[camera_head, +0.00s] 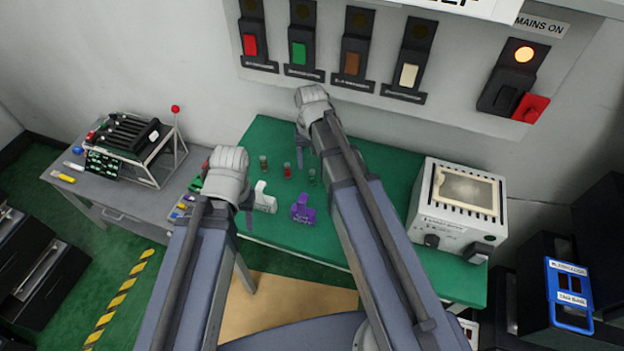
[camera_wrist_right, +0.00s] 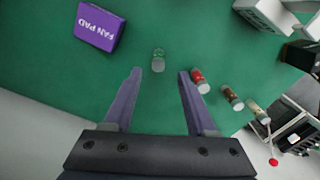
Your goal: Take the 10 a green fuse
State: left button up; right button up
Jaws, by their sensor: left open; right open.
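A small glass fuse with a green band (camera_wrist_right: 158,58) stands on the green table in the right wrist view, just beyond and between the fingertips of my right gripper (camera_wrist_right: 160,76). The gripper is open and empty. The fuse also shows in the head view (camera_head: 312,177). A red fuse (camera_wrist_right: 200,82), a brown fuse (camera_wrist_right: 232,98) and a cream fuse (camera_wrist_right: 258,113) stand in a row to its right. In the head view my right gripper (camera_head: 302,143) is above the table's back part. My left gripper (camera_head: 246,212) is open near the table's left edge; its fingertips are partly hidden.
A purple FAN PAD block (camera_wrist_right: 99,28) lies left of the green fuse; white blocks (camera_wrist_right: 266,14) lie at upper right. A white boxed instrument (camera_head: 458,205) stands at the table's right. Coloured switches (camera_head: 299,52) line the wall panel. A grey side table (camera_head: 125,205) stands left.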

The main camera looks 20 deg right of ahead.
aim_at(312, 171)
jog(key=shift+s+d+f+b, duration=0.1)
jog(key=shift+f+b, duration=1.2)
jog(key=shift+f, duration=0.05)
jog(key=shift+s+d+f+b, duration=0.1)
jog(key=shift+f+b, duration=1.2)
jog(key=shift+a+r, duration=0.1)
grip_shut()
